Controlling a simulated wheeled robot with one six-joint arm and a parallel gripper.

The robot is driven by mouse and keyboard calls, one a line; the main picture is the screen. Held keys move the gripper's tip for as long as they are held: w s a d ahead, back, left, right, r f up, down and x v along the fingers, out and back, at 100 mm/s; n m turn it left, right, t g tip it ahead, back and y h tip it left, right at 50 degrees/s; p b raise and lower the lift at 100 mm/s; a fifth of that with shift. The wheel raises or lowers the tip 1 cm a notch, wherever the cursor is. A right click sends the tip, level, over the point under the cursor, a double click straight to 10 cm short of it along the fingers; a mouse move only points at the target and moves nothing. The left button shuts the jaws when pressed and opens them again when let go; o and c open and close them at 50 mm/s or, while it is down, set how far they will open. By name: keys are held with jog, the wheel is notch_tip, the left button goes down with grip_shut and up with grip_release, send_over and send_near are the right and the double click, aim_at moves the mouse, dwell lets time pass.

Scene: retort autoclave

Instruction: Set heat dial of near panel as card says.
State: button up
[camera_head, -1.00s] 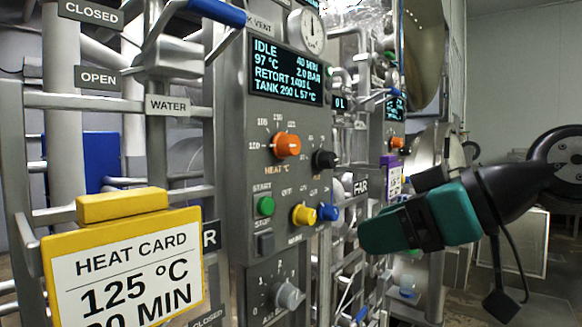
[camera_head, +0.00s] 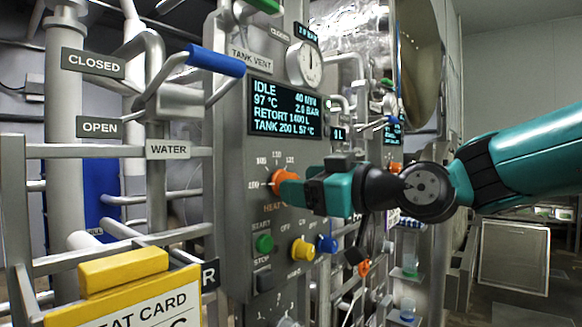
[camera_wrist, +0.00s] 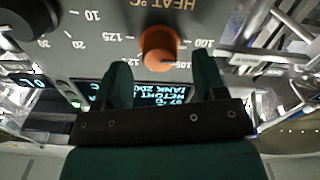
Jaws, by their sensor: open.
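The orange heat dial (camera_head: 278,182) is on the near panel (camera_head: 228,150), below its screen; it also shows in the wrist view (camera_wrist: 160,45), upside down, with marks including 100, 105 and 125 around it. I cannot read its pointer surely. My gripper (camera_head: 289,190) is at the dial from the right. In the wrist view my gripper (camera_wrist: 161,66) is open, its green fingers to either side of the dial's near edge; contact is not clear. The yellow-framed heat card (camera_head: 150,312) is at the lower left, its temperature cut off by the picture's edge.
The screen (camera_head: 286,110) reads IDLE, 97 °C. Pipes and a blue-handled water lever (camera_head: 215,61) stand at the left.

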jog(key=shift+p+x, duration=0.45)
jog(key=shift+x, duration=1.1)
jog(key=shift+c, duration=0.3)
jog(key=c, duration=0.9)
